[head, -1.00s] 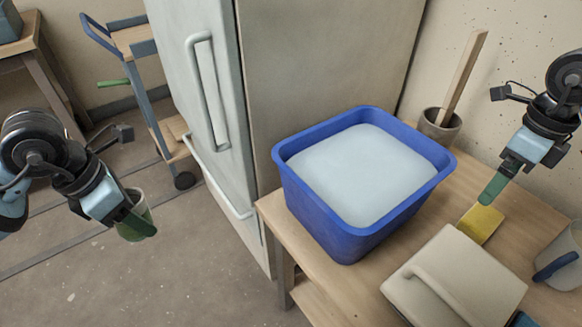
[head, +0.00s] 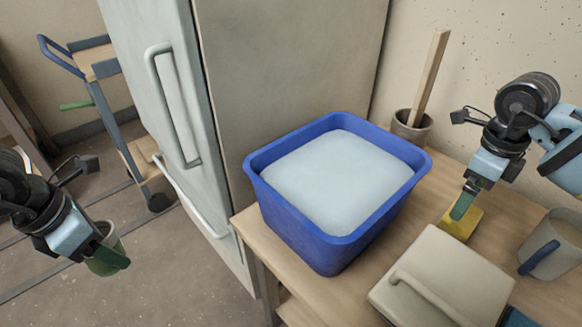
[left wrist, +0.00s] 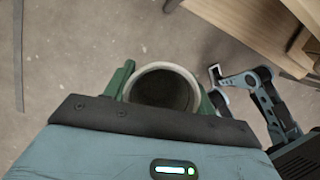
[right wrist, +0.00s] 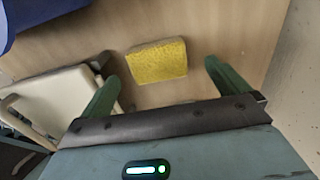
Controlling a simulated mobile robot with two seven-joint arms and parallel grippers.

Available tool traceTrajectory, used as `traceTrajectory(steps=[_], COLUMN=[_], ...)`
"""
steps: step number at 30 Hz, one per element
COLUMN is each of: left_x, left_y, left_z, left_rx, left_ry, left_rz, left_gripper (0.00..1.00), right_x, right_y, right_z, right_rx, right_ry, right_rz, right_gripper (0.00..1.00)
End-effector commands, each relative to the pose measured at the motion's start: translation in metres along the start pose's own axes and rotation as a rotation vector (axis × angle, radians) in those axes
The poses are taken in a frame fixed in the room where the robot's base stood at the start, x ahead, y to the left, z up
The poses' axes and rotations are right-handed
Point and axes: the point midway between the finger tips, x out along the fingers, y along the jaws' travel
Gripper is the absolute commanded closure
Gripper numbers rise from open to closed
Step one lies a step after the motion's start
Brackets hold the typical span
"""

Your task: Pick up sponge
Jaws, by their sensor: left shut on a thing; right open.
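The yellow sponge (head: 470,226) lies on the wooden table, behind the beige lidded box. My right gripper (head: 463,206) points down at it in the head view and covers part of it. In the right wrist view the sponge (right wrist: 157,61) lies ahead of and between the open green fingers (right wrist: 170,90), apart from both. My left gripper (head: 110,258) is shut on a cup (head: 103,262), held over the floor at the left. The cup's round rim and dark inside show in the left wrist view (left wrist: 163,68).
A blue tub (head: 330,240) of pale contents stands on the table. The beige box (head: 442,275) with a handle is close to the sponge. A grey mug (head: 553,245) stands right. A pot (head: 411,130) with a wooden stick is at the back, by the wall.

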Motion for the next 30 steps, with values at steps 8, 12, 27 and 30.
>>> traceTrajectory(steps=[8, 12, 27, 30], left_x=[0.002, 0.005, 0.023, 0.023], left_y=[0.000, 0.001, 0.003, 0.003], left_z=[0.000, -0.001, -0.006, -0.006], left_rx=[0.000, -0.001, -0.004, -0.004], left_ry=[0.000, 0.002, 0.012, 0.012], left_rz=[-0.001, -0.002, -0.010, -0.010], left_gripper=[0.72, 0.72, 0.72, 0.72], right_x=[0.008, 0.015, 0.060, 0.059], right_y=[0.000, 0.001, 0.005, 0.005], right_z=[0.000, 0.001, 0.003, 0.003], right_rx=[0.000, 0.000, 0.001, 0.001], right_ry=[-0.002, 0.000, -0.003, -0.003], right_rz=[-0.001, 0.000, -0.001, -0.001], right_gripper=[0.00, 0.00, 0.00, 0.01])
